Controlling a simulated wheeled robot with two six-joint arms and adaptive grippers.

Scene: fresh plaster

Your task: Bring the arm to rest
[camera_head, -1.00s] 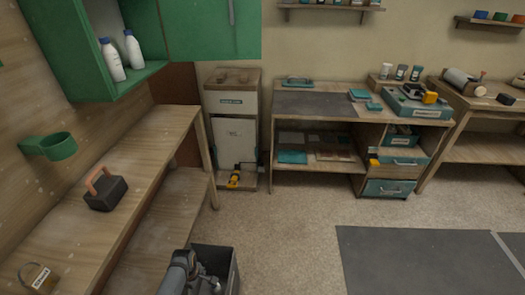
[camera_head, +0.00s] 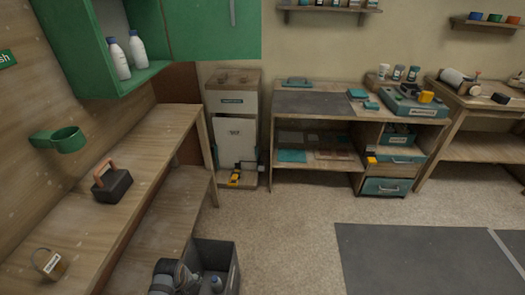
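A grey, rounded part of one of my arms shows at the bottom edge, left of centre, in front of a dark open bin (camera_head: 233,262). I cannot tell which arm it is. No fingertips of either gripper can be made out.
A wooden bench (camera_head: 150,160) on the left holds a dark block with an orange handle (camera_head: 112,182) and a tagged padlock (camera_head: 48,264). A green cabinet (camera_head: 82,60) holds two white bottles. Open floor (camera_head: 285,235) lies at centre, with a dark mat (camera_head: 420,260) right.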

